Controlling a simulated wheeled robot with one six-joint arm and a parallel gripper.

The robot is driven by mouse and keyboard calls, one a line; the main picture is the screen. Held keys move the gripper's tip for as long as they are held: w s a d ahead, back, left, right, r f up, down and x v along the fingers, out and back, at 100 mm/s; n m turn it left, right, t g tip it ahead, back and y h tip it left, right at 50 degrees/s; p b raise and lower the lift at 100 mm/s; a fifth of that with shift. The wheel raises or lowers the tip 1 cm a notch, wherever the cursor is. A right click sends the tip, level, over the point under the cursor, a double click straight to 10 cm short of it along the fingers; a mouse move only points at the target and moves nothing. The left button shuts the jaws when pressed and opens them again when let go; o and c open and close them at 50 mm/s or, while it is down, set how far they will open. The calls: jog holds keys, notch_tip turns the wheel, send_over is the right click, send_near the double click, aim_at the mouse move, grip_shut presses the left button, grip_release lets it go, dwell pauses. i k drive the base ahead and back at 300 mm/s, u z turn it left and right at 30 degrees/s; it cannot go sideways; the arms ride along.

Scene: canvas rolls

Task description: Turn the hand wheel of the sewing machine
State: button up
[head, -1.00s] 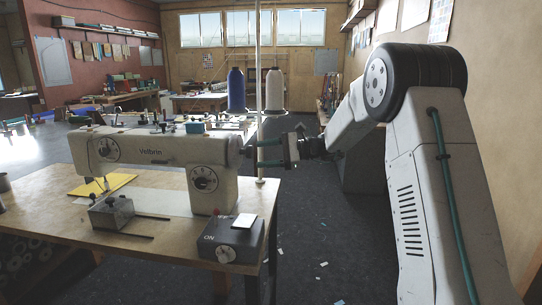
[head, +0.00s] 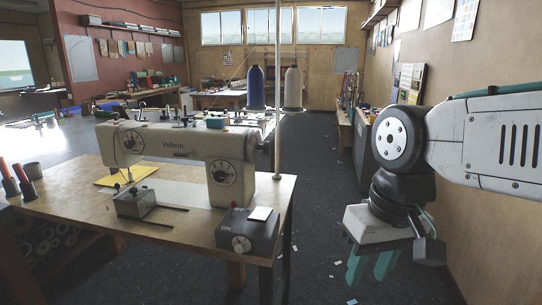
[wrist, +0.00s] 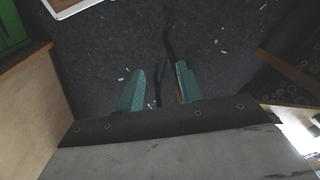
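The white sewing machine (head: 190,145), marked Velbrin, stands on a wooden table (head: 95,208) in the head view. Its right end (head: 252,150) faces my arm's side. The wrist view shows the same open fingers (wrist: 160,88) above bare floor, without the machine.
A dark control box (head: 247,231) with a knob sits at the table's front right corner. Blue (head: 256,88) and white (head: 292,88) thread cones stand behind the machine. The floor between table and arm is clear apart from scraps.

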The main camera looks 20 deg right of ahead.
aim_at(253, 147)
jog(key=k, duration=1.25)
jog(key=z, duration=0.5)
jog(key=i, duration=1.65)
jog(key=u, duration=0.7)
